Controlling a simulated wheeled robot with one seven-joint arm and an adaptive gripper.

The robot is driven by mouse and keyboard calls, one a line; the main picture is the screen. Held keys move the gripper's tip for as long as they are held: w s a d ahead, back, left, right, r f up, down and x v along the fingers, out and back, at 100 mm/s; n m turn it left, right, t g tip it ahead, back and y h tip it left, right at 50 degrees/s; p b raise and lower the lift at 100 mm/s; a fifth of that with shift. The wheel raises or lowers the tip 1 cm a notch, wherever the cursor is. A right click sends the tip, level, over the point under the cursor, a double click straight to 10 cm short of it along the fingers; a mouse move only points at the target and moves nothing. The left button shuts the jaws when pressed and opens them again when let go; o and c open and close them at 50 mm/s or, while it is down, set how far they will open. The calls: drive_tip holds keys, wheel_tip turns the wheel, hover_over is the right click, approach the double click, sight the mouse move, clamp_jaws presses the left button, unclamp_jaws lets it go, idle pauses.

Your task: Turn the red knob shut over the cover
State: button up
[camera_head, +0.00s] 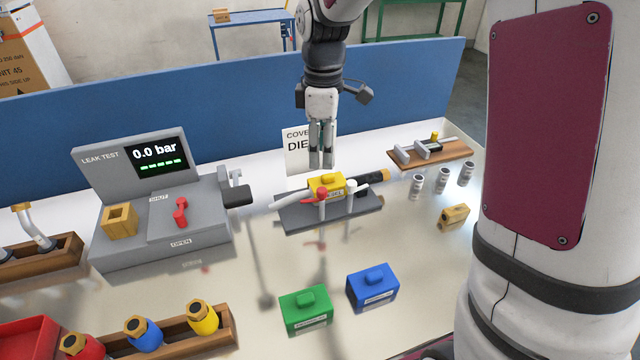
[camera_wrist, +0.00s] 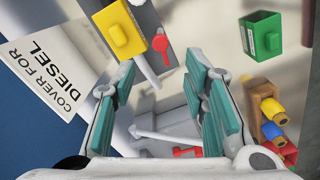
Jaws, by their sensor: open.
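A yellow cover (camera_head: 332,181) sits on a dispenser body on a dark grey base (camera_head: 300,221). A small red knob (camera_head: 320,193) with a white stem stands at its near side. In the wrist view the red knob (camera_wrist: 162,47) lies right of the yellow cover (camera_wrist: 121,37), beyond my fingertips. My gripper (camera_head: 321,165) points down just above the yellow cover, open and empty. Its teal finger pads show apart in the wrist view (camera_wrist: 160,70). The leak tester carries another red knob (camera_head: 181,212), between the SHUT and OPEN labels.
The grey leak tester (camera_head: 104,255) stands left, its screen reading 0.0 bar. A green cover (camera_head: 306,312) and a blue cover (camera_head: 373,290) stand in front. A diesel cover sign (camera_head: 297,152) stands behind my gripper. Several metal cylinders (camera_head: 416,187) stand right.

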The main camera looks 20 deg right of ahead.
sight(322, 190)
wheel_tip(322, 190, down, 11)
drive_tip(key=shift+f+p, duration=0.1)
drive_tip(key=shift+p, duration=0.2)
clamp_jaws()
